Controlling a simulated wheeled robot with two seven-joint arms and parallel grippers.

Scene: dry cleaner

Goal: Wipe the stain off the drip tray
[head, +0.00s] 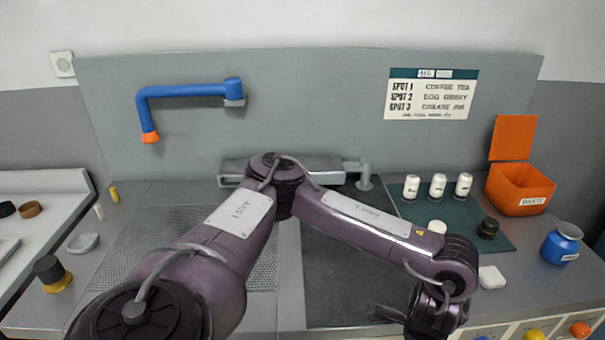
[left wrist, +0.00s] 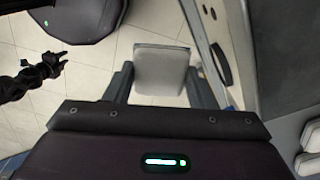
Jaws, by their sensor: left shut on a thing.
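A perforated drip tray (head: 262,274) is set into the counter at the left. My left arm crosses in front of it and hides part of it. I cannot make out a stain on the visible part. My left gripper (left wrist: 160,72) is shut on a pale grey pad (left wrist: 162,58), held between its two fingers above the floor in the left wrist view. In the head view the left wrist is at the lower right, by the counter's front, and the pad is not clear there. A dark jointed shape at the left of the wrist view may be my right arm; its jaws are unclear.
A dark board (head: 340,270) lies mid-counter. A blue spout (head: 190,90) hangs over the left.

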